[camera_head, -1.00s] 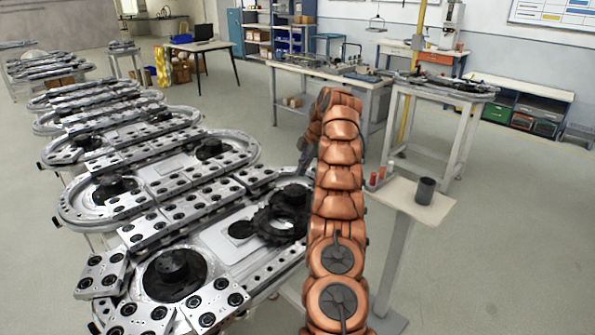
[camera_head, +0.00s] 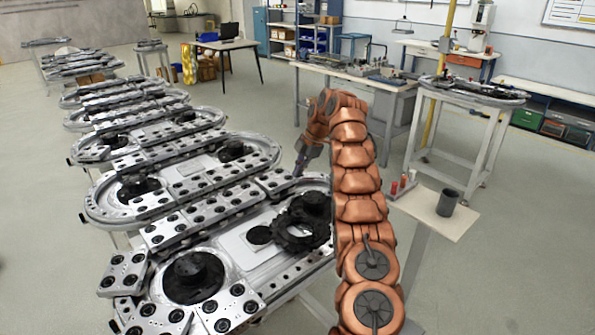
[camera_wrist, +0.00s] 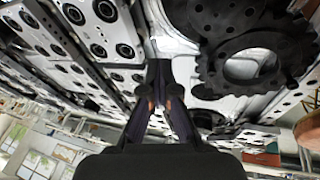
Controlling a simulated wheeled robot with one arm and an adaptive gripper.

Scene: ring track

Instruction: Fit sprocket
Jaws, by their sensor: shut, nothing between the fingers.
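The sprocket (camera_head: 285,243), a black toothed ring, lies on the nearest ring track (camera_head: 235,262) beside the black hub (camera_head: 316,203) at the track's far right end. It seems to overlap or lean against that hub; I cannot tell if it lies flat. In the wrist view the sprocket (camera_wrist: 212,68) is at upper right, with its open hole showing. My gripper (camera_head: 298,173) is beyond the sprocket, near the track's far edge, apart from it. In the wrist view my gripper (camera_wrist: 159,68) has its fingertips together and empty, left of the sprocket.
Another black hub (camera_head: 192,275) stands at the track's near left end. More ring tracks (camera_head: 150,150) extend behind. At right, a small stand (camera_head: 430,209) holds a dark cup (camera_head: 447,202) and small red items. Open floor lies beyond.

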